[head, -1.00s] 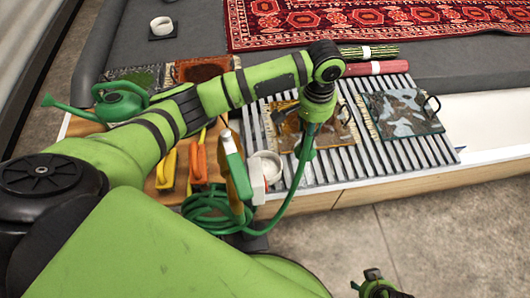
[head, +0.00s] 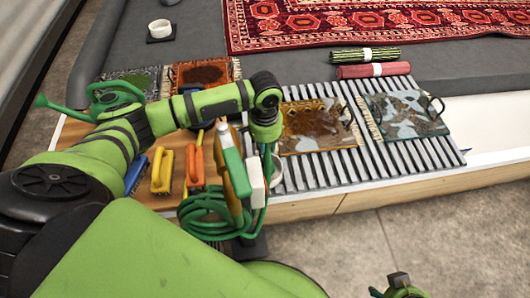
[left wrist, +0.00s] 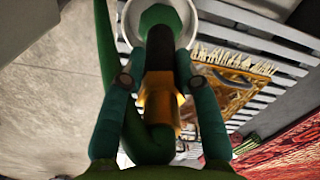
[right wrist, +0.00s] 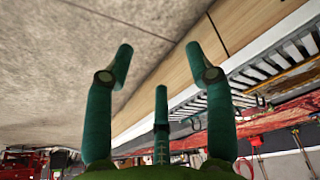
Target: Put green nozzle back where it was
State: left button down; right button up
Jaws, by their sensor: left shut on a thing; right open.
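My left gripper (head: 266,145) points down over the front left end of the slatted rack. In the left wrist view its fingers (left wrist: 165,65) are shut on the green nozzle (left wrist: 160,108), whose body shows a black part and an orange-yellow band. A green hose (left wrist: 107,70) runs alongside it. A white ring-shaped holder (left wrist: 193,27) lies beyond the fingertips, with green showing inside its outline; I cannot tell whether the nozzle touches it. In the head view the holder (head: 277,178) is partly hidden, and so is the nozzle. My right gripper (right wrist: 162,58) is open and empty.
The coiled green hose (head: 205,215) hangs at the bench front, beside upright orange, green and white items (head: 233,170). Two rug samples (head: 315,128) lie on the slatted rack (head: 350,170). A watering can (head: 115,98) stands far left.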

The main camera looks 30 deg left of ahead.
aim_at(273, 165)
pick_arm(q)
notch_tip(273, 165, down, 2)
jog(key=shift+f+b, duration=0.15)
jog(key=shift+b, duration=0.15)
pick_arm(e)
jog(key=shift+w+a+r+t, duration=0.2)
jog(key=shift+w+r+t, duration=0.25)
jog(key=shift+w+r, duration=0.15)
jog(key=shift+w+a+r+t, duration=0.2)
jog(key=shift+w+r+t, duration=0.25)
jog(key=shift+w+r, duration=0.1)
pick_arm(q)
jog(key=shift+f, duration=0.1)
pick_arm(e)
jog(key=shift+s+f, duration=0.1)
jog(key=shift+s, duration=0.1)
pick_arm(q)
jog(key=c, duration=1.3)
grip_release()
jog(key=o, duration=0.4)
pick_arm(e)
jog(key=shift+s+d+f, duration=0.1)
jog(key=shift+s, duration=0.05)
